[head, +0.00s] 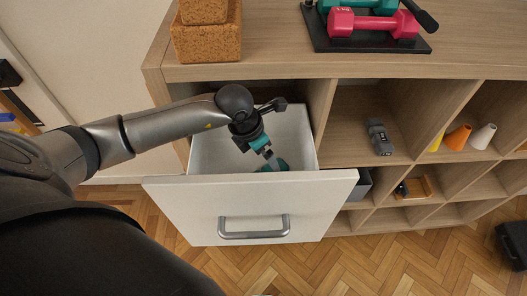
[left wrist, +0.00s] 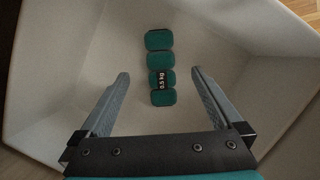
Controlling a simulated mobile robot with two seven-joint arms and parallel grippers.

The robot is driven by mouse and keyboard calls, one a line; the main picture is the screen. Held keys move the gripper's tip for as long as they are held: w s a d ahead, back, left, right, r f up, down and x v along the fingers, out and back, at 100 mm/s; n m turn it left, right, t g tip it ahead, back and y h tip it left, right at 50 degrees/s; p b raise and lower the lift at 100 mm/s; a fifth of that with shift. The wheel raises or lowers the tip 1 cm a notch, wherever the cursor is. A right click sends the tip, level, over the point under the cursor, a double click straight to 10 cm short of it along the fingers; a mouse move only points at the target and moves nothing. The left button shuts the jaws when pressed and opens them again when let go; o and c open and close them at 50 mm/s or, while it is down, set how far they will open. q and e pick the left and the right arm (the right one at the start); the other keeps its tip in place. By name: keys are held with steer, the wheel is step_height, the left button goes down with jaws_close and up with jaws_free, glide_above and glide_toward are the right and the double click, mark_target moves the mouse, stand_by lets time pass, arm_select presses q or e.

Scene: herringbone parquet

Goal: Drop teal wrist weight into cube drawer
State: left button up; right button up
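The cube drawer (head: 215,212) is pulled open from the wooden shelf unit, with a white front and a grey handle. Its pale inner wall (left wrist: 245,90) also fills most of the left wrist view. The teal wrist weight (left wrist: 160,68), made of several padded segments with a "0.5 kg" label, lies on the drawer floor; in the head view only part of it (head: 281,164) shows. My left gripper (head: 268,155) is over the drawer opening, pointing down. In the left wrist view its fingers (left wrist: 160,90) are spread wide and empty, apart from the weight. My right gripper is not seen.
The shelf top holds cork blocks (head: 206,42) and a black rack with a pink dumbbell (head: 372,24) and a teal one. A grey wrist weight (head: 379,137) and several cones (head: 458,137) sit in cubbies right of the drawer.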

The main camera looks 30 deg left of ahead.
arm_select(q)
steer(key=shift+s, duration=0.1)
steer(key=p+v, duration=0.1)
steer(key=v, duration=1.4)
steer(key=shift+r, duration=0.15)
